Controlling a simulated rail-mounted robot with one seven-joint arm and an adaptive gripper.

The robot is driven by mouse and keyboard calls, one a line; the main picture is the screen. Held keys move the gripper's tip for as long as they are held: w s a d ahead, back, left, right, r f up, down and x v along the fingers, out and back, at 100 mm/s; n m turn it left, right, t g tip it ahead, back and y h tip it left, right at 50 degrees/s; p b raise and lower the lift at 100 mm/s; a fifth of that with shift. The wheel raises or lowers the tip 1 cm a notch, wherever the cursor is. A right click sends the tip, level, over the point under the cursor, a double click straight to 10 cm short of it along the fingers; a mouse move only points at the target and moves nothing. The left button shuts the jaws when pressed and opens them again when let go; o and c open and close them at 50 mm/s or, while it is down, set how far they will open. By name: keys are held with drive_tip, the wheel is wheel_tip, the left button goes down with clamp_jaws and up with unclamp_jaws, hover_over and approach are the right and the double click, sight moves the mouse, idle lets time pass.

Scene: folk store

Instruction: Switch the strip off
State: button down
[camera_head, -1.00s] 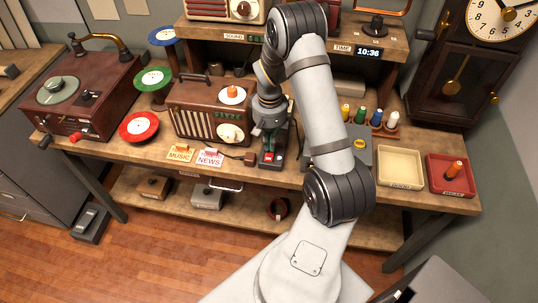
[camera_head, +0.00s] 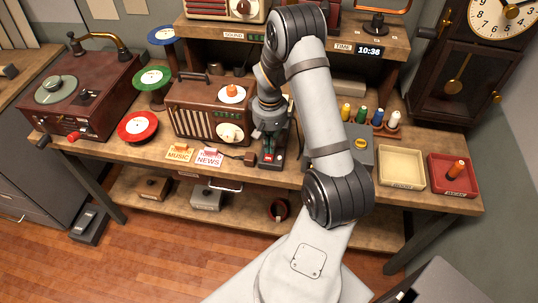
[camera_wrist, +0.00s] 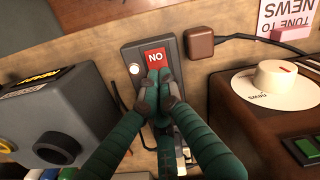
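The strip (camera_wrist: 130,57) is a dark grey block on the wooden counter, with a red rocker switch (camera_wrist: 154,57). The switch's lettering reads NO in the wrist view, which is ON upside down. A small round lamp (camera_wrist: 134,68) glows pale beside it. In the head view the strip (camera_head: 279,160) stands at the counter's front edge, partly behind my gripper (camera_head: 268,142). In the wrist view my gripper (camera_wrist: 159,82) is shut, with its fingertips together over the switch's lower part. I cannot tell if they touch it. They hide part of the switch.
A radio (camera_head: 188,118) with a white dial stands close left in the head view. A small brown block (camera_wrist: 200,44) with a cord lies beside the strip. A grey box (camera_wrist: 52,112) flanks the other side. A cream tray (camera_head: 402,183) and red tray (camera_head: 466,187) stand farther right.

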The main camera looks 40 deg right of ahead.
drive_tip(key=shift+f, duration=0.2)
drive_tip(key=shift+r, duration=0.15)
drive_tip(key=shift+r+p, duration=2.3)
drive_tip(key=shift+r, duration=1.15)
drive_tip(key=shift+f, duration=0.2)
wheel_tip(320, 180, down, 7)
drive_tip(key=b, duration=0.5)
drive_tip(key=shift+r, duration=0.3)
drive_tip(key=shift+p, duration=0.35)
